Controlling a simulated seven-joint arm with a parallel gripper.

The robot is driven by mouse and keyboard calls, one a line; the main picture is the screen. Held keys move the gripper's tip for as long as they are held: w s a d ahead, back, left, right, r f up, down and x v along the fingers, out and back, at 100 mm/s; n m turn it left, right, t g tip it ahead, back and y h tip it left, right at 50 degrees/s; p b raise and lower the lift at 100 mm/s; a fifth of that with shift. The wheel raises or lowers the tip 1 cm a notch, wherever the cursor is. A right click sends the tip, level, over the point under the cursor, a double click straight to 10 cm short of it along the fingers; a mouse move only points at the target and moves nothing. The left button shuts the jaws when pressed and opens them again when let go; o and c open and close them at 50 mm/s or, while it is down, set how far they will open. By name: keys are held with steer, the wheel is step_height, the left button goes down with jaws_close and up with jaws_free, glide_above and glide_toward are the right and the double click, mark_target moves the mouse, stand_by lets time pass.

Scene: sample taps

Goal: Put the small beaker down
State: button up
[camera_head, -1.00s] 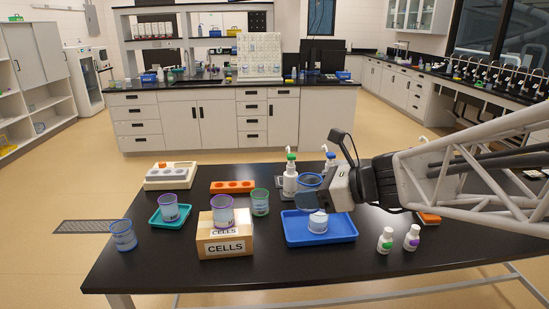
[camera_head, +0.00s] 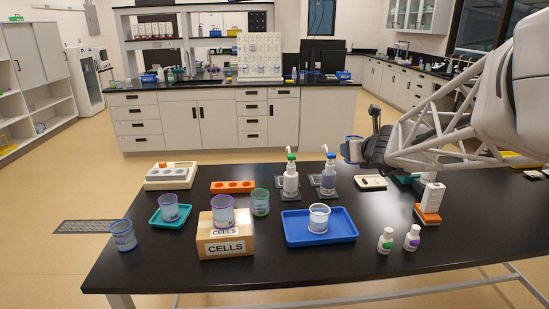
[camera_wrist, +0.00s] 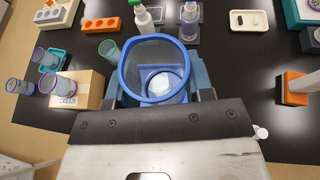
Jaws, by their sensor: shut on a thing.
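My gripper (camera_head: 357,151) is shut on a blue-rimmed clear beaker (camera_head: 350,147). A clear beaker with a pale rim (camera_head: 319,219) stands upright in the blue tray (camera_head: 345,235), apart from my gripper. The tray and the pale beaker also show in the wrist view through the held beaker.
Pump bottles with a green top (camera_head: 291,178) and a blue top (camera_head: 328,178) stand behind the tray. A CELLS box (camera_head: 225,247) carries a purple-rimmed beaker (camera_head: 222,214). Small bottles (camera_head: 386,241) stand at the front right.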

steer(key=shift+w+d+m+g+h, duration=1.9)
steer(key=shift+d+m+h, duration=1.6)
steer(key=shift+d, duration=2.4)
steer(key=shift+w+d+m+g+h, duration=1.2)
steer(key=shift+w+d+m+h, duration=1.8)
steer(key=shift+d, duration=2.85)
steer(key=shift+m+h, duration=0.4)
steer(key=f, duration=1.7)
steer(key=s+f, duration=0.1)
steer(key=f, duration=0.7)
steer(key=shift+f, duration=0.3)
steer(key=shift+w, duration=0.15)
steer(key=shift+w+d+f, duration=0.25)
steer(key=shift+w+d, duration=0.8)
steer(key=shift+w, duration=1.35)
steer(key=shift+w+d+f, duration=0.3)
steer(key=shift+w+d, duration=0.7)
steer(key=shift+w, duration=1.45)
steer(key=shift+w+d+f, duration=0.25)
steer(key=shift+w+d, duration=0.8)
steer(key=shift+w, duration=1.35)
steer(key=shift+f, duration=0.1)
steer(key=shift+f, duration=1.6)
